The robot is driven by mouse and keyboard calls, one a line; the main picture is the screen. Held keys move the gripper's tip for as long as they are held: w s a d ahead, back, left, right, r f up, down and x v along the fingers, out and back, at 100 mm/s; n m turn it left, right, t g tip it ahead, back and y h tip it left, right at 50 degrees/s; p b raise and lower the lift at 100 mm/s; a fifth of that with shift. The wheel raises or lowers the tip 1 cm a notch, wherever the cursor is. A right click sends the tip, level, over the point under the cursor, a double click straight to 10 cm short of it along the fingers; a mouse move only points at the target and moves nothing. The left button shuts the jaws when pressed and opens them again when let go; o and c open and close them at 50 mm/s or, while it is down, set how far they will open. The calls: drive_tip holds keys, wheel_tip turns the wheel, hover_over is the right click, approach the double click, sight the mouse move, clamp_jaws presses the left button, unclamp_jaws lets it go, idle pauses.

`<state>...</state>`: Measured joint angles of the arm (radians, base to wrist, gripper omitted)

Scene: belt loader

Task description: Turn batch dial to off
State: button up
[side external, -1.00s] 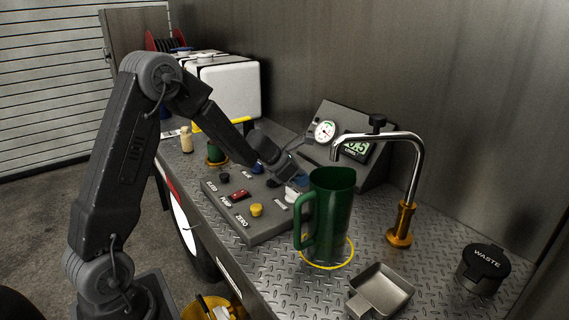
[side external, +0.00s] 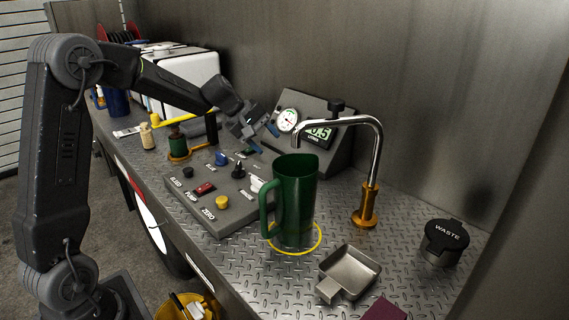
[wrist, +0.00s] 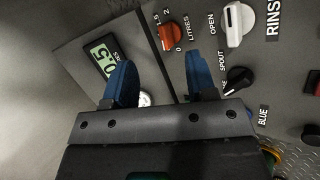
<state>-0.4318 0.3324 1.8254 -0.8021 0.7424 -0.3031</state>
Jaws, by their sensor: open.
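An orange dial (wrist: 172,34) marked LITRES, with 0, 1.5 and 2 around it, shows in the wrist view just beyond my fingertips; it looks like the batch dial. Which mark it points to is not clear. I cannot make it out in the side view. My gripper (wrist: 161,78) is open, with its two blue fingers apart and nothing between them. In the side view my gripper (side external: 264,138) hangs above the back of the control panel (side external: 232,222), near the gauge housing. It appears apart from the dial.
A white knob (wrist: 238,24) and a black knob (wrist: 238,79) lie right of the orange dial. A digital display (wrist: 101,57) is at left. In the side view, a green jug (side external: 296,195) stands in front of a curved spout (side external: 376,150). A steel tray (side external: 350,268) is nearer.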

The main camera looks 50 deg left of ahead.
drive_tip(key=shift+o, duration=0.6)
drive_tip(key=m, duration=0.3)
drive_tip(key=w+m, duration=0.1)
drive_tip(key=shift+w+d+r+m+g, duration=0.1)
drive_tip(key=shift+r+m+g, duration=0.2)
drive_tip(key=shift+o, duration=0.8)
drive_tip(key=m, duration=0.3)
drive_tip(key=shift+w+r+m+y, duration=0.15)
drive_tip(key=shift+w+m+y, duration=0.15)
drive_tip(key=shift+w+y, duration=0.1)
drive_tip(key=shift+o, duration=0.5)
drive_tip(key=m, duration=0.3)
drive_tip(key=w+m+g+y, duration=0.1)
drive_tip(key=m, duration=0.1)
drive_tip(key=shift+a+r+m, duration=0.3)
drive_tip(key=shift+a, duration=0.05)
drive_tip(key=w+f+m, duration=0.1)
drive_tip(key=f, duration=0.3)
drive_tip(key=w+f+m, duration=0.1)
drive_tip(key=w+f, duration=0.1)
drive_tip(key=f, duration=0.2)
drive_tip(key=w+f+m+y, duration=0.1)
drive_tip(key=w+f, duration=0.1)
drive_tip(key=f, duration=0.2)
drive_tip(key=shift+w+d+f, duration=0.2)
drive_tip(key=shift+w, duration=0.05)
drive_tip(key=shift+c, duration=0.3)
